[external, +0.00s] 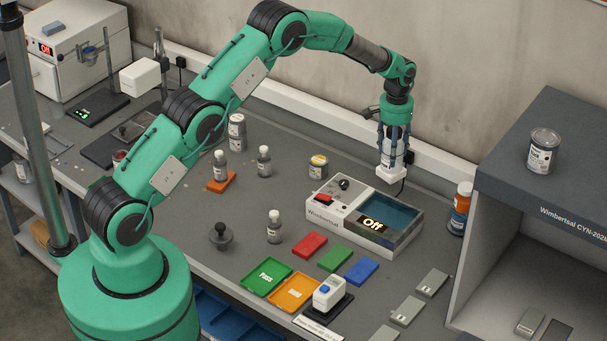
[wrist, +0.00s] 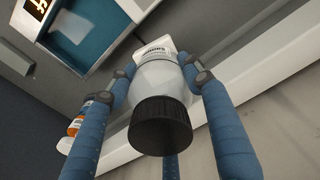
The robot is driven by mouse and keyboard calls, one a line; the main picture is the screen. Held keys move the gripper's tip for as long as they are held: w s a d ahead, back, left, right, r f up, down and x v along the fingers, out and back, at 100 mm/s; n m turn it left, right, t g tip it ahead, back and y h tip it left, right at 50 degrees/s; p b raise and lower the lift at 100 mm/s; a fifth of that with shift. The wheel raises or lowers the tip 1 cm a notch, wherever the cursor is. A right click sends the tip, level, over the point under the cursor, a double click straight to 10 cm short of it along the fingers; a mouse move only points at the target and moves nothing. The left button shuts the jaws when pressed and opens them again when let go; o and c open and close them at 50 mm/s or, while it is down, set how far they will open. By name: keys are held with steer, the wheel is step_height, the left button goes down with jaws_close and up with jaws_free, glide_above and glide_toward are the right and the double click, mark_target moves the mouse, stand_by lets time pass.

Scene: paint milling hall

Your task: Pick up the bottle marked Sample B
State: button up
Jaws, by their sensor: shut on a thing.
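My gripper (external: 393,147) points down at the back of the bench, with its fingers closed around a bottle (external: 391,172) that has a white label. In the wrist view the bottle (wrist: 158,79) shows a black cap towards the camera, a grey shoulder and printed label text, too partial to read the sample letter. The blue fingers sit on both sides of it. The bottle looks upright in the external view, beside or above the back edge of the Wimbertsal bath (external: 345,215). I cannot tell whether its base touches anything.
Small capped bottles stand on the bench at the left (external: 220,166), the centre (external: 264,161) and the front (external: 274,229). A yellow-topped can (external: 318,167) is left of the bath. Orange and blue containers (external: 460,208) stand to its right, beside the grey booth (external: 545,200).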

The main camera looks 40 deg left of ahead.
steer(key=shift+r, duration=0.75)
